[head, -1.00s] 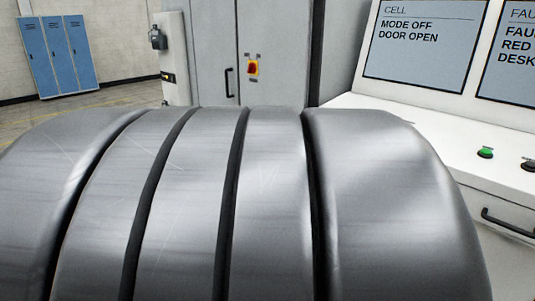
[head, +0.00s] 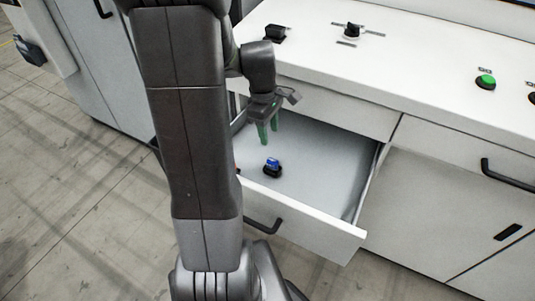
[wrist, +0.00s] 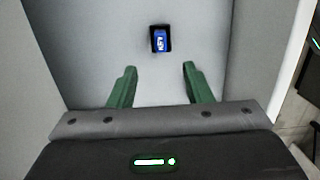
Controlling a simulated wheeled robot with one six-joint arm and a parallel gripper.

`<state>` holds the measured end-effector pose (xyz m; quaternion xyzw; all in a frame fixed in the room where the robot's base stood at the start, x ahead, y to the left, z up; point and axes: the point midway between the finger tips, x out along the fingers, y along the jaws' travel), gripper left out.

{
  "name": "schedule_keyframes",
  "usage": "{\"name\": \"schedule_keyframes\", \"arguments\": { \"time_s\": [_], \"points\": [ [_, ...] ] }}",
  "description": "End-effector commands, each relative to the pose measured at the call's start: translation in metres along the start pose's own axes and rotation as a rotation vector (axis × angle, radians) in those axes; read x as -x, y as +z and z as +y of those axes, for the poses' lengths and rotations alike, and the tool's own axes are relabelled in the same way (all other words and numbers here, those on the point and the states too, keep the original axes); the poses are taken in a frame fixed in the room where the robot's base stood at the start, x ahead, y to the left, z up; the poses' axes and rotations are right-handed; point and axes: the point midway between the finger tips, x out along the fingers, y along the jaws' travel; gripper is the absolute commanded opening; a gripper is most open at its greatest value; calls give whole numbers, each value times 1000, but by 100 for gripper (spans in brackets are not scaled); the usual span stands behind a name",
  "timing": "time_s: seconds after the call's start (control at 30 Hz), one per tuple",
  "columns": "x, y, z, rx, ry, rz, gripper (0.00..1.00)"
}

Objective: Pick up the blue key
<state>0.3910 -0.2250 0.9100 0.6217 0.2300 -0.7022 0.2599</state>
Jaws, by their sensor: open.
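The blue key (head: 272,163) sits in a small black holder (head: 272,172) on the floor of an open drawer (head: 325,170). In the wrist view the blue key (wrist: 161,40) shows white lettering and lies in its black holder, ahead of the fingertips and between their lines. My gripper (head: 269,132) has green fingers and hangs over the drawer, above the key and toward the drawer's back. In the wrist view my gripper (wrist: 158,82) is open and empty, with nothing between its fingers. It is apart from the key.
The drawer's side walls and front rise around the key. The white desk top (head: 400,60) overhangs behind, with a green button (head: 486,82) and black knobs (head: 352,29). Closed drawers and cabinet doors are at right. The floor (head: 60,180) at left is clear.

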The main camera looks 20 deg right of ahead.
Motion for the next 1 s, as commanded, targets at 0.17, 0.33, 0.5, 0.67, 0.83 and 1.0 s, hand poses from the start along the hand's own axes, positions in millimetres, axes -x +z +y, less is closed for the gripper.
{"name": "schedule_keyframes", "arguments": {
  "time_s": [0.17,0.33,0.5,0.67,0.83,1.0],
  "points": [
    [-38,0,-2,-2,-7,-3,45],
    [-66,0,-2,-2,-5,-2,45],
    [-77,0,-1,-2,-3,-1,45],
    [-92,-2,0,-1,-5,-2,45],
    [-116,-4,1,-3,-5,-2,45],
    [-127,-4,1,-3,-2,0,45]
  ]
}}
